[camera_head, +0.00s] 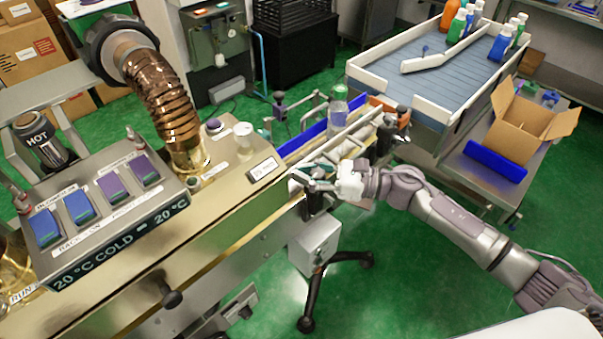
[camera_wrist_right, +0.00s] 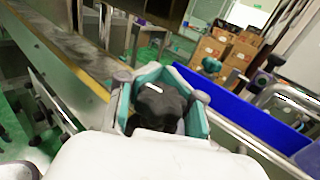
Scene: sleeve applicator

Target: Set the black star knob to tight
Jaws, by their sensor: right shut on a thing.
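My right gripper (camera_head: 312,186) reaches in from the right to the side of the conveyor, at the outlet end of the brass-coloured machine. In the right wrist view the gripper (camera_wrist_right: 163,100) has its two teal-lined fingers on either side of the black star knob (camera_wrist_right: 160,103), shut on it. The knob's lobes show between the fingers; its lower part is hidden. In the head view the hand mostly hides the knob. No tight marking can be read near it. My left gripper is not in view.
The conveyor has a blue side guard (camera_head: 305,138) and a clear bottle (camera_head: 338,107) on it. A grey box on a black stand (camera_head: 316,246) stands just below the hand. Another black knob (camera_head: 170,297) sticks out of the machine's front.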

